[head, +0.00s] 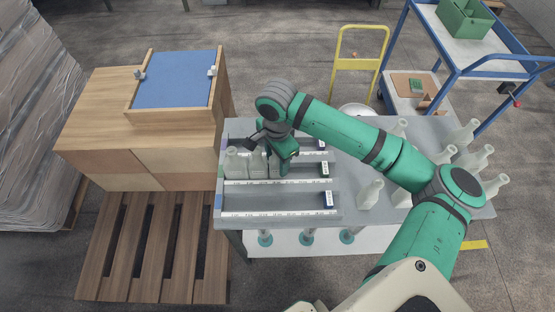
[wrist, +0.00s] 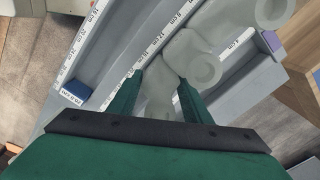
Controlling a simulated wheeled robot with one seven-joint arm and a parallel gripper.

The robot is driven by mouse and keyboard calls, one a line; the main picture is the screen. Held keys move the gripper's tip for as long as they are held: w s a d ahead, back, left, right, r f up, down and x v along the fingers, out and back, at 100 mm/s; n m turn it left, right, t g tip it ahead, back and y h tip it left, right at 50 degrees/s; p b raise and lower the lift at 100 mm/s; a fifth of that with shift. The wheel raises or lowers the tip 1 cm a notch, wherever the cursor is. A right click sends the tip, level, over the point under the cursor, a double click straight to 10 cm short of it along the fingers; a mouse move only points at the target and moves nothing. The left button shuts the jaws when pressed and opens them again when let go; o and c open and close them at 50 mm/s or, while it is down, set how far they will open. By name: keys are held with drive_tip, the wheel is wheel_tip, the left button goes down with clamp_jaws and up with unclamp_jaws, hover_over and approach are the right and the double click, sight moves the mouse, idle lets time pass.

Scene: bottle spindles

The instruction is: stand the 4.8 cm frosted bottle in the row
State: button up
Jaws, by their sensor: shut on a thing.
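My gripper (wrist: 157,92) is shut on a pale frosted bottle (wrist: 158,88), which shows between the two green fingers in the wrist view. In the head view my gripper (head: 278,160) is over the middle channel of the rack, and the held bottle (head: 274,170) is partly hidden behind it. Two more frosted bottles stand at the left end of that channel, one at the far left (head: 235,164) and one beside the held one (head: 255,164). In the wrist view the nearest of them (wrist: 198,62) is close against the held bottle; I cannot tell whether they touch.
The front channel is empty. Several loose bottles (head: 370,193) stand on the grey table (head: 345,230) to the right, around my arm. A wooden cabinet (head: 90,120) stands left.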

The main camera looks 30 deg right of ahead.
drive_tip(key=shift+a+f, duration=0.1)
idle(0.3)
drive_tip(key=o, duration=1.3)
drive_tip(key=shift+r, duration=3.95)
drive_tip(key=shift+a, duration=0.1)
